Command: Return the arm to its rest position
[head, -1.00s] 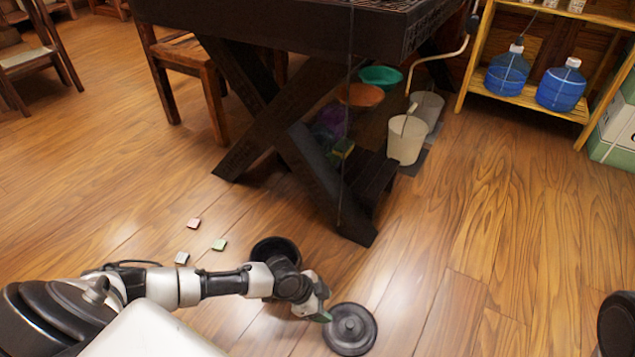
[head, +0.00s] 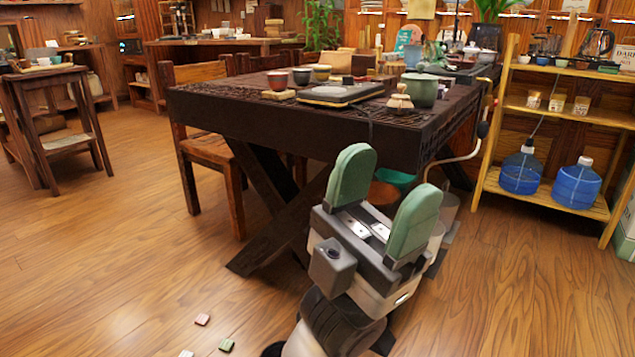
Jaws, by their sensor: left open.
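My left gripper (head: 384,196) is raised in front of the dark carved table, in the middle of the head view. Its two green-padded fingers stand apart with nothing between them. The gripper points up and away from me, and its arm comes up from the bottom edge. It hides part of the table's legs and the buckets behind it. My right gripper is not in view.
The dark table (head: 250,122) carries cups, a tray and a pot (head: 420,90). A wooden shelf (head: 573,203) with blue water jugs (head: 521,172) stands at right. A chair (head: 214,146) is at the table's left. Small tiles (head: 202,319) lie on the floor. Floor at left is open.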

